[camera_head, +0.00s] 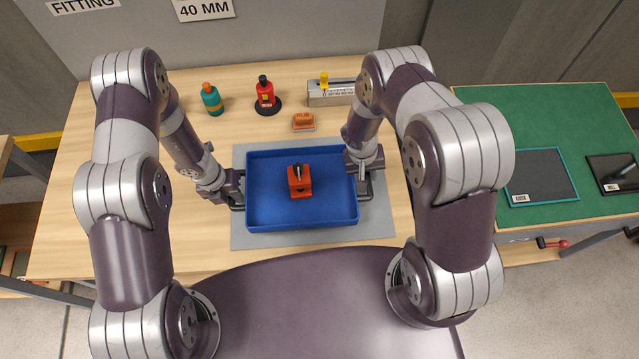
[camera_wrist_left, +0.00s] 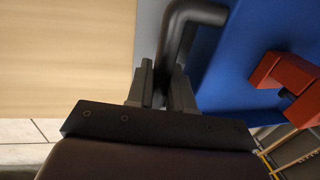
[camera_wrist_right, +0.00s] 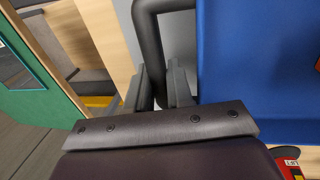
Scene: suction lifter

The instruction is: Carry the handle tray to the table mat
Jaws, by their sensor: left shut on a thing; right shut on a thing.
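The handle tray (camera_head: 270,214) is blue and shallow, with a dark handle at its left and right ends. It is over the grey table mat (camera_head: 380,226), which shows around it; I cannot tell whether the tray touches the mat. An orange-red block-like part (camera_head: 300,184) sits inside the tray. My left gripper (camera_head: 236,198) is shut on the left handle, which also shows in the left wrist view (camera_wrist_left: 184,30). My right gripper (camera_head: 363,186) is shut on the right handle, which also shows in the right wrist view (camera_wrist_right: 150,45).
A green-topped table (camera_head: 530,120) with dark panels stands at right. Bare wood lies left of the mat.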

